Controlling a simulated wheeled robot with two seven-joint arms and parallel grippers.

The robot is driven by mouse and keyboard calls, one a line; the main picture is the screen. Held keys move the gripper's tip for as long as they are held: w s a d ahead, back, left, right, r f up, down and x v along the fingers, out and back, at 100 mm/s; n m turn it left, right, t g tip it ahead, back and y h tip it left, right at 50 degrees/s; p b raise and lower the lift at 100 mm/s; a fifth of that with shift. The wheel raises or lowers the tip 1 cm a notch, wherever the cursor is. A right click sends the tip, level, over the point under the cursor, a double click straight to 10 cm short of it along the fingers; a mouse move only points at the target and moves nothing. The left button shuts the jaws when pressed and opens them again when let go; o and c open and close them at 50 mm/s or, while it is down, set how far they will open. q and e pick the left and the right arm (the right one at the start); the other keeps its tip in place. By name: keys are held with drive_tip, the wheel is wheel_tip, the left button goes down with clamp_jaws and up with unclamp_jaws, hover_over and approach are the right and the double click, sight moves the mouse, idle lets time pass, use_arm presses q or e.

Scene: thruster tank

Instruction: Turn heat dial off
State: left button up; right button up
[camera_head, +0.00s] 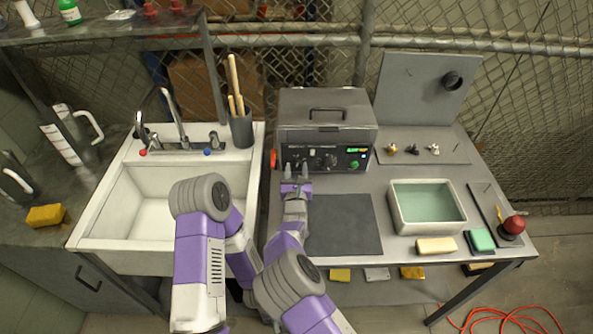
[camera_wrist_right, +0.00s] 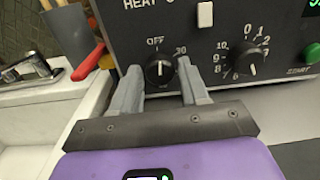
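The control box (camera_head: 325,108) stands at the back of the table, its black front panel facing me. In the right wrist view a small black dial (camera_wrist_right: 159,72) sits below the partly cut-off word "HEAT", with "OFF" above it and "30" to its upper right. Its white mark stands about upright, toward "OFF". My right gripper (camera_head: 296,173) is in front of the panel's left part. In the right wrist view its fingers (camera_wrist_right: 157,85) are apart, one on each side of this dial. I cannot tell whether they touch it. My left gripper is not in view.
A numbered dial (camera_wrist_right: 250,62), a light switch (camera_wrist_right: 205,15) and a green start button (camera_wrist_right: 313,53) are on the same panel. A red part (camera_head: 273,158) sticks out at the box's left. The sink (camera_head: 152,207) is left; a water tub (camera_head: 428,207) is right.

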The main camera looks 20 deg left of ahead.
drive_tip(key=c, duration=0.7)
drive_tip(key=shift+n+p, duration=0.4)
drive_tip(key=shift+n, duration=0.4)
drive_tip(key=o, duration=1.1)
drive_tip(key=shift+c, duration=0.2)
drive_tip(key=shift+p+v, duration=0.6)
drive_tip(key=shift+v, duration=3.15)
